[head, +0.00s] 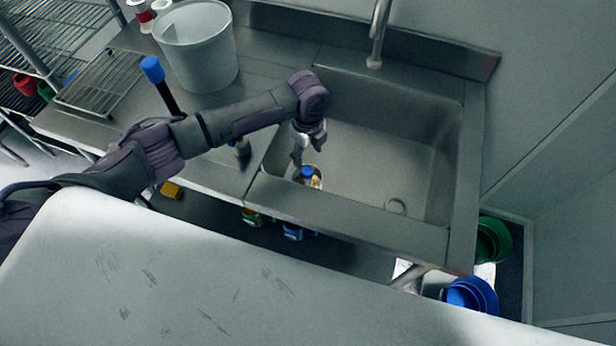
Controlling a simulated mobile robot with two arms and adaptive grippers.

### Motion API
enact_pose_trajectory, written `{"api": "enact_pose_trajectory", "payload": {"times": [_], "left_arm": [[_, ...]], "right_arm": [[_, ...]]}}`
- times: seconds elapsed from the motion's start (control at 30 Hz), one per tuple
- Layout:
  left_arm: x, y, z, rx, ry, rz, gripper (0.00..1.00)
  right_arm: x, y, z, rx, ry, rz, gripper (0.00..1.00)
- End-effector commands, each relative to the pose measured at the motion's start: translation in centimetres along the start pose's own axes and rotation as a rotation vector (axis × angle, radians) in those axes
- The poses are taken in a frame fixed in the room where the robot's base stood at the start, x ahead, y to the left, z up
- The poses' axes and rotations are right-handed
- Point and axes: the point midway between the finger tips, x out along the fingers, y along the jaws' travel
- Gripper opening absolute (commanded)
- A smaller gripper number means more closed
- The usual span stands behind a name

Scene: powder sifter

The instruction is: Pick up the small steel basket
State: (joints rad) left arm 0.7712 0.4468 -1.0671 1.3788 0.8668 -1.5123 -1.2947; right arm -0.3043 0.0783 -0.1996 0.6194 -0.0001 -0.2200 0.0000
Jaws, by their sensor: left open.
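What looks like the small steel basket (317,184) is at the near left of the sink, by its front rim. It is a small round metal container. Something blue and something tan show at its top. My left gripper (305,154) points down just above it, with its fingers open. The gap between the fingertips and the basket is too small to judge, and I see nothing held. The gripper hides part of the sink wall behind it. My right gripper is not in view.
A large grey bucket (203,60) and a wire rack (100,85) stand on the counter at left. A faucet (378,35) rises behind. Green (492,240) and blue (470,296) containers stand at right.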

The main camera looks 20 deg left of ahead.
Motion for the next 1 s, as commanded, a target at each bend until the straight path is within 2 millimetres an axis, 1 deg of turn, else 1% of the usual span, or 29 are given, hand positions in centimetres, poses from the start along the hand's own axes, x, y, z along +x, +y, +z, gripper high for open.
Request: {"api": "enact_pose_trajectory", "payload": {"times": [0.03, 0.1, 0.17, 0.37, 0.47, 0.5, 0.6, 0.67, 0.8, 0.97, 1.0], "left_arm": [[1.0, 0.1, 0.0, -0.002, 0.0, 0.003, 0.62], [2.1, 0.0, 0.0, -0.002, -0.001, 0.002, 0.62], [2.9, 0.0, -0.1, -0.001, 0.0, 0.002, 0.62], [4.2, 0.1, 0.0, -0.001, -0.001, 0.001, 0.62], [5.4, 0.3, -0.2, -0.001, -0.001, 0.002, 0.62], [6.1, 0.4, -0.2, -0.001, -0.001, 0.004, 0.62], [7.7, 0.4, -0.2, -0.002, -0.001, 0.001, 0.62], [8.4, 0.4, -0.2, -0.002, -0.001, 0.001, 0.62], [9.0, 0.4, -0.2, 0.0, -0.002, 0.0, 0.62], [9.0, 0.4, -0.2, 0.0, -0.001, -0.001, 0.62], [9.0, 0.4, -0.2, 0.0, -0.001, -0.001, 0.59]], "right_arm": [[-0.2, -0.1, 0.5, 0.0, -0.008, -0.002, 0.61], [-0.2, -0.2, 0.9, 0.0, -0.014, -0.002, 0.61], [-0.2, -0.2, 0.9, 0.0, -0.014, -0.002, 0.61], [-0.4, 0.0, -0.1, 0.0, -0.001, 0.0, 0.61], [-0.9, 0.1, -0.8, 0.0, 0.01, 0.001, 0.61], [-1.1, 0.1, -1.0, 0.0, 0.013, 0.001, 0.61], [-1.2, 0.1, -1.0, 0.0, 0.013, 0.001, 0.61], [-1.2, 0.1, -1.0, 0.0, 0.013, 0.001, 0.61], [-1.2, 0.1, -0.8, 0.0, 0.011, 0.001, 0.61], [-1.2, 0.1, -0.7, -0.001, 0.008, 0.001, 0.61], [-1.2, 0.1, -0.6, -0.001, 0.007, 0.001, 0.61]]}}
